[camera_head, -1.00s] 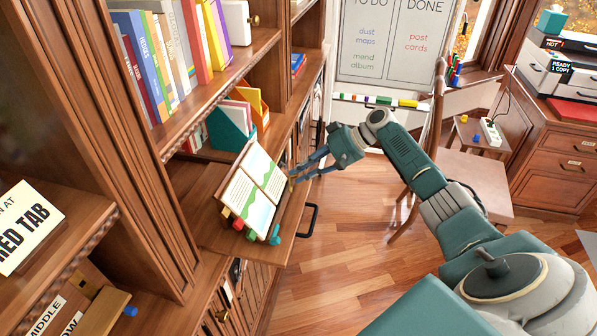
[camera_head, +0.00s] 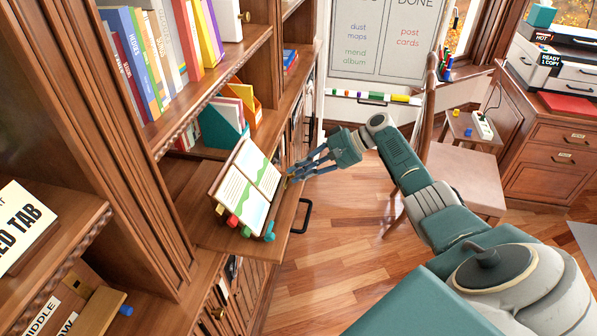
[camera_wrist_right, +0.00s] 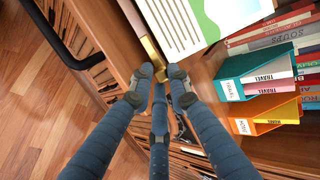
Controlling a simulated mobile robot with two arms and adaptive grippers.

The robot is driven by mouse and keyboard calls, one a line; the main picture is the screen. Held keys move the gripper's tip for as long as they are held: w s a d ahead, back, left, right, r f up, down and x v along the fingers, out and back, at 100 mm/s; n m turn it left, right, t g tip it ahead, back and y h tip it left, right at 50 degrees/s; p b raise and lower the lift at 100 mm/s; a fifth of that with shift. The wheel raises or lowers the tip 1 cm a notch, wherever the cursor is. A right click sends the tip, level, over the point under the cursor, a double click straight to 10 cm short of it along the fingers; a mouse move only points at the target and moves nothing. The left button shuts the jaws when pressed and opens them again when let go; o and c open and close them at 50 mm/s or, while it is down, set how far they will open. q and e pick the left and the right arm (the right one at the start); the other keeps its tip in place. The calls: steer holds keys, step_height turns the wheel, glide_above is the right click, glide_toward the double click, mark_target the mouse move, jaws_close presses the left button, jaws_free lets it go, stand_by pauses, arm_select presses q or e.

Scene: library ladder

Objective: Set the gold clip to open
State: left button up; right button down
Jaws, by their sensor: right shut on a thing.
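The gold clip (camera_wrist_right: 150,48) is a small brass-coloured piece at the edge of an open book (camera_head: 247,188), which lies tilted on a pulled-out wooden shelf. In the right wrist view the book's white page (camera_wrist_right: 180,25) is just beyond the clip. My right gripper (camera_head: 293,176) reaches the book's right edge. In the wrist view my right gripper's (camera_wrist_right: 160,76) blue fingers converge at the clip and are shut on it. The fingertips partly cover the clip, so its setting cannot be told. My left gripper is out of view.
A dark handle (camera_head: 303,216) projects right of the shelf. A teal file holder (camera_head: 220,128) stands behind the book. A wooden chair (camera_head: 462,178) is at the right; open floor lies between.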

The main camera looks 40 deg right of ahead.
steer(key=shift+w+d+r, duration=0.2)
steer(key=shift+w+r, duration=0.05)
steer(key=shift+r, duration=0.15)
steer(key=c, duration=1.8)
jaws_free()
steer(key=shift+o, duration=0.2)
steer(key=shift+s+f, duration=0.15)
steer(key=shift+s, duration=0.1)
steer(key=v, duration=1.2)
steer(key=shift+o, duration=0.2)
